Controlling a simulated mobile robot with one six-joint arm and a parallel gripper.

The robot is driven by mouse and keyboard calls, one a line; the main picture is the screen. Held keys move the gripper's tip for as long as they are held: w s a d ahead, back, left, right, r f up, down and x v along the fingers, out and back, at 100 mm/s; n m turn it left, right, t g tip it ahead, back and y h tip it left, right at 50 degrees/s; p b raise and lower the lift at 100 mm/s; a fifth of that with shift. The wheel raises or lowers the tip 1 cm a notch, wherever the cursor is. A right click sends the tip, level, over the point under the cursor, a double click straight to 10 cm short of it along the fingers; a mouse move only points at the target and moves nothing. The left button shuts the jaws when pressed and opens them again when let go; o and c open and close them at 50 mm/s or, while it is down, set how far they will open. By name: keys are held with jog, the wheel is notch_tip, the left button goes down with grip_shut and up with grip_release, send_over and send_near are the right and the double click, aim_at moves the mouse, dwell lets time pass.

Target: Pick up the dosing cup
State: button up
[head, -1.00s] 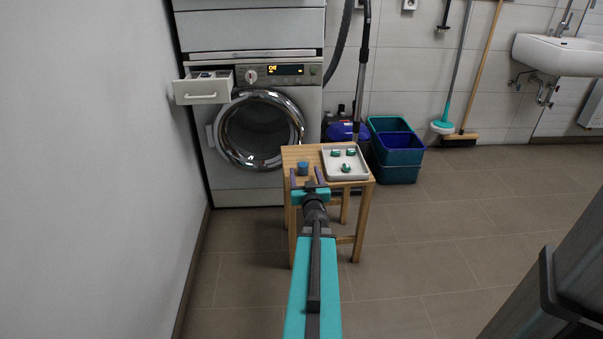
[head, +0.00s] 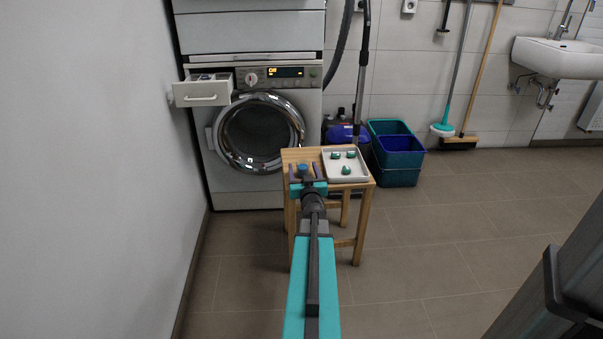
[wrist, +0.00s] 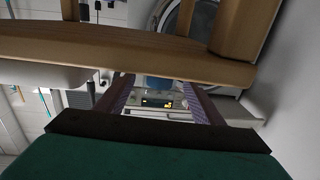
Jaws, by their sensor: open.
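The blue dosing cup (head: 303,168) stands near the left side of the small wooden stool (head: 297,154). My gripper (head: 305,174) is open at the stool's near left, with one purple-grey finger on each side of the cup in the head view. In the wrist view the blue cup (wrist: 160,82) shows partly, between the tips of my open gripper (wrist: 158,90), at the edge of the stool top (wrist: 120,45). I cannot tell whether the cup lies between the fingers or just beyond them.
A white tray (head: 359,177) with several green-and-white pods (head: 346,170) sits on the stool's right side. Behind stands the washing machine (head: 223,137) with its detergent drawer (head: 201,98) pulled out. Teal and blue buckets (head: 398,165) stand behind right. Floor to the right is clear.

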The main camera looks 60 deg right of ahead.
aim_at(302, 162)
jog(key=shift+b+x, duration=0.85)
jog(key=shift+x, duration=1.7)
jog(key=shift+s+r, duration=0.1)
jog(key=shift+r, duration=0.1)
jog(key=c, duration=1.2)
jog(key=shift+r, duration=0.1)
